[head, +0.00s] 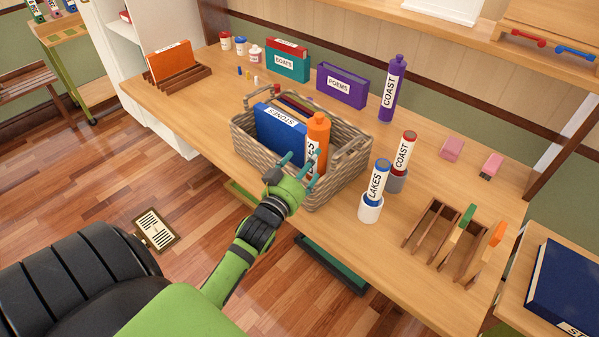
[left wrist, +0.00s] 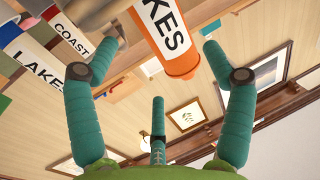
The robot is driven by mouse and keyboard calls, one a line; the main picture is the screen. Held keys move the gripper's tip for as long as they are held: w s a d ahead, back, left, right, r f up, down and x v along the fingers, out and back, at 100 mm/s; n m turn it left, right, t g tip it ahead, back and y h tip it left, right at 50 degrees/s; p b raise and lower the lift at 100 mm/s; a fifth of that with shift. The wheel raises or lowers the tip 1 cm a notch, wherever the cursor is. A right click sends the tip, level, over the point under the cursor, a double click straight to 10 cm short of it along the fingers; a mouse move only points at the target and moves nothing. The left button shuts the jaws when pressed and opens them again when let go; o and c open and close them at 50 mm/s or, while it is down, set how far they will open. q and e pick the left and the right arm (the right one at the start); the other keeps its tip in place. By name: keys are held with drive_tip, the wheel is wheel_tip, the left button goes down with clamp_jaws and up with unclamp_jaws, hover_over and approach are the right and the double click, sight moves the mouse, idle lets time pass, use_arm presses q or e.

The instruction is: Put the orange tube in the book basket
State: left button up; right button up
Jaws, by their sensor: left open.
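The orange tube (head: 319,127) stands roughly upright at the front of the wicker book basket (head: 247,150), beside a blue book (head: 281,133). Its white label ends in "KES"; its lower part is hidden by the basket and my fingers. My left gripper (head: 302,168) is at the basket's front side, its teal fingers open near the tube. In the left wrist view the orange tube (left wrist: 167,35) lies between the spread fingers of my left gripper (left wrist: 160,50), with a gap visible on the right. My right gripper is not in view.
A blue-capped LAKES tube (head: 379,182) and a red-capped COAST tube (head: 404,152) stand in holders right of the basket. A purple COAST bottle (head: 392,88) stands behind. A wooden rack (head: 453,240) is at the front right. Bare tabletop lies left of the basket.

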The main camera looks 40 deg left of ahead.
use_arm(q)
drive_tip(key=shift+s+d, duration=0.15)
drive_tip(key=shift+s, duration=0.7)
drive_tip(key=shift+s+d, duration=0.15)
drive_tip(key=shift+s, duration=0.65)
